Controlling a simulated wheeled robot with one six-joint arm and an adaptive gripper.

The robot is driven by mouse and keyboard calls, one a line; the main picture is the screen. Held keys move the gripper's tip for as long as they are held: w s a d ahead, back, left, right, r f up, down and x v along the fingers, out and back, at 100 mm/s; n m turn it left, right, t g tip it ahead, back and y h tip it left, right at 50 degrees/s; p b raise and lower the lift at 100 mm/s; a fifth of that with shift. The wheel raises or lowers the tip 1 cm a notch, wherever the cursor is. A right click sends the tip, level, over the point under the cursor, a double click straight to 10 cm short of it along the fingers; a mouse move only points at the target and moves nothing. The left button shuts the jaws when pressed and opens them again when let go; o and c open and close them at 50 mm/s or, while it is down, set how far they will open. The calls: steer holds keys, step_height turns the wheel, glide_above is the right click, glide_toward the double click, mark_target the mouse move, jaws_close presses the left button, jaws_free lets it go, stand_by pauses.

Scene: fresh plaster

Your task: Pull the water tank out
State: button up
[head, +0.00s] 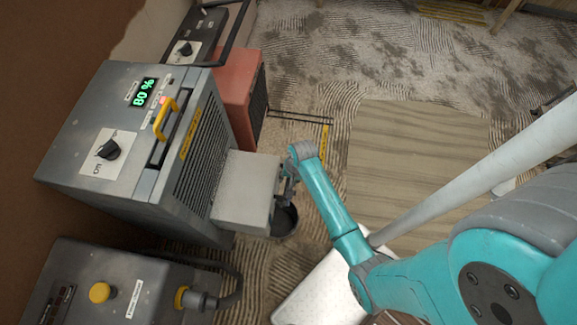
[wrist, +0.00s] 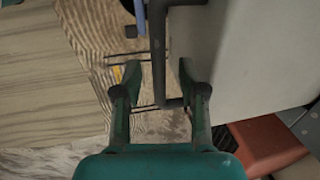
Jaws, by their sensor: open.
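The dehumidifier (head: 140,130) is a grey metal box at the left of the head view. It has a green display reading 80 %, a knob and a yellow handle. The pale grey water tank (head: 247,185) sticks out from its vented front. In the wrist view, the tank (wrist: 245,60) fills the upper right. Its dark bar handle (wrist: 157,50) stands off its face. My gripper (head: 290,178) is at the tank's outer face. In the wrist view my gripper (wrist: 158,78) is open, with the handle bar between its fingers and gaps on both sides.
A red-orange machine (head: 238,95) is behind the dehumidifier, and a dark machine with a yellow button (head: 110,290) is in front. A wooden board (head: 415,160) lies on the floor to the right.

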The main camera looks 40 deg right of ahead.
step_height(320, 180, up, 11)
steer(key=s+d, duration=0.1)
steer(key=shift+s+r, duration=0.15)
steer(key=shift+s, duration=0.25)
steer(key=shift+d, duration=0.1)
stand_by(0.3)
